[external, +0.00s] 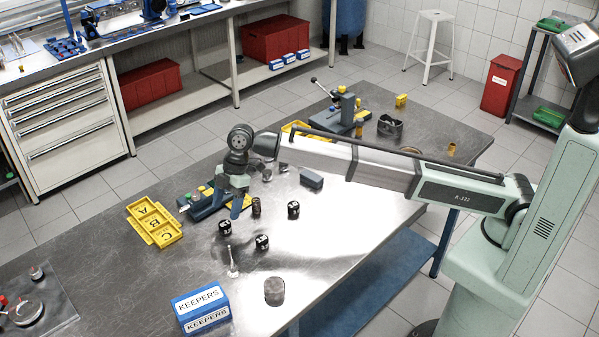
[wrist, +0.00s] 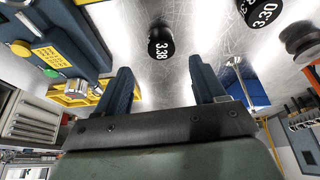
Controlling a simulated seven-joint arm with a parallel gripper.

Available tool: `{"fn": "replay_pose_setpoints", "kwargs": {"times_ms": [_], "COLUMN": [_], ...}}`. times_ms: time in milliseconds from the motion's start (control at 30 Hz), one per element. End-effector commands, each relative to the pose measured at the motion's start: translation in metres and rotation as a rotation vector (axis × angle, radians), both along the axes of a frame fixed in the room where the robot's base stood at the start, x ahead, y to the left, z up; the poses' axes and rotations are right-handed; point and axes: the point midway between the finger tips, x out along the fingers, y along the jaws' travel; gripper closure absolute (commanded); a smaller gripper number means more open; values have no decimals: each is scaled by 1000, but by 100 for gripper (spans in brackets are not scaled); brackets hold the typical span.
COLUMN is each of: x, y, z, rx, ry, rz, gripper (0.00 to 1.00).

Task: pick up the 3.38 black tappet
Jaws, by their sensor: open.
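The 3.38 black tappet (wrist: 161,45) stands on the steel table in the wrist view, its white number readable, just past the gap between my fingertips. In the external view it appears to be the leftmost black tappet (external: 225,228), though its number is too small to read there. My gripper (wrist: 162,82) is open and empty, with its two blue-grey fingers apart. In the external view my gripper (external: 237,210) points down just above and beside that tappet. Nothing is between the fingers.
The 3.30 black tappet (wrist: 262,12) stands close by to the right. Another black tappet (external: 294,210) and a dark brown cylinder (external: 256,207) are near. A blue KEEPERS box (external: 200,306), yellow tray (external: 155,222) and upright valve (external: 233,263) surround the area.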

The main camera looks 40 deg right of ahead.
Motion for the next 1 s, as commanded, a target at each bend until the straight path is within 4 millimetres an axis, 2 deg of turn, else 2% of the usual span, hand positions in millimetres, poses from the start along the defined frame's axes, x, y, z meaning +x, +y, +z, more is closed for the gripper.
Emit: {"fn": "replay_pose_setpoints", "kwargs": {"times_ms": [167, 500, 767, 1000], "x": [-1, -5, -4, -4], "y": [2, 13, 14, 14], "z": [-9, -48, -51, -50], "rx": [0, 0, 1, 1], "ry": [1, 1, 0, 0], "rz": [0, 0, 0, 0], "gripper": [30, 30, 30, 52]}}
